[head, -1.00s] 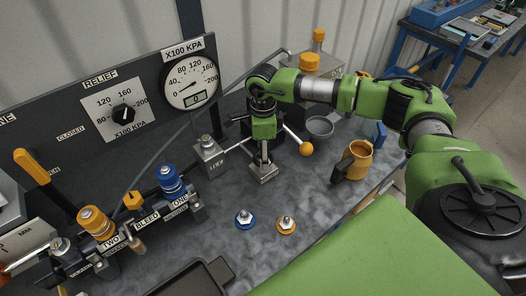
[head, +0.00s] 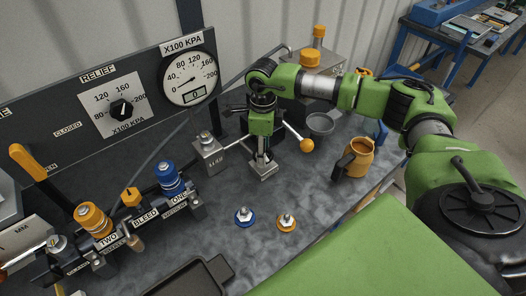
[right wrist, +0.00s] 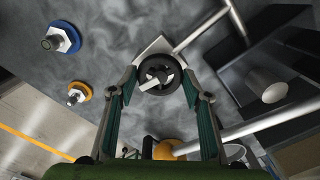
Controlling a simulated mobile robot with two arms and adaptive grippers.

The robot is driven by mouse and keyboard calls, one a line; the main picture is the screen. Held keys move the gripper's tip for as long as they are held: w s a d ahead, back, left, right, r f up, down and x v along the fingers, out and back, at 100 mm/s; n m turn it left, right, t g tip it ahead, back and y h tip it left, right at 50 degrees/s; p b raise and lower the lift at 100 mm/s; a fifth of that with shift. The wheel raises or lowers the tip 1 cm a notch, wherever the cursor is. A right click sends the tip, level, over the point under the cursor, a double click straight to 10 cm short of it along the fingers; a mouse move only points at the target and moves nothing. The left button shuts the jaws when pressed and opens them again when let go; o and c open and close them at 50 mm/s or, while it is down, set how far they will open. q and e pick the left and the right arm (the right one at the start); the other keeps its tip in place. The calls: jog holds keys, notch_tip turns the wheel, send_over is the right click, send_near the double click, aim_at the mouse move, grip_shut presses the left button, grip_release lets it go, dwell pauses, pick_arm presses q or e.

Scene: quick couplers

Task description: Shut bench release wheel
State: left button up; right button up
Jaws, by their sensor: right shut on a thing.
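The release wheel (right wrist: 157,77) is a small dark ring with a pale hub and spoke, seen from above in the right wrist view. My right gripper (right wrist: 157,85) is around it, its two fingertips closed against opposite sides of the rim. In the head view my right gripper (head: 263,160) points down at the bench beside the grey metal block (head: 208,154), and it hides the wheel there. The pressure gauge (head: 190,78) behind has its needle near the low end, with a display reading 0. My left gripper is not in view.
A lever with an orange ball (head: 306,145) passes close to my right gripper. Blue-ringed (head: 243,217) and orange-ringed (head: 286,222) fittings sit in front. A black tray (head: 195,278) lies at the bottom.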

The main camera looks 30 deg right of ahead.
jog(key=m+b, duration=0.1)
jog(key=m, duration=0.2)
jog(key=shift+f+m+b, duration=0.1)
jog(key=shift+m+b, duration=0.25)
jog(key=shift+m, duration=0.05)
jog(key=m+b, duration=0.1)
jog(key=m, duration=0.3)
jog(key=shift+m+b, duration=0.3)
jog(key=m+b, duration=0.1)
jog(key=m, duration=0.7)
jog(key=shift+b, duration=0.35)
jog(key=m, duration=0.4)
jog(key=shift+w+r+m, duration=0.1)
jog(key=shift+r+m, duration=0.1)
jog(key=shift+m, duration=0.1)
jog(key=m, duration=0.3)
jog(key=shift+m, duration=0.3)
jog(key=m, duration=0.4)
jog(key=m+p, duration=0.1)
jog(key=m, duration=0.3)
jog(key=shift+d+m, duration=0.1)
jog(key=shift+m, duration=0.2)
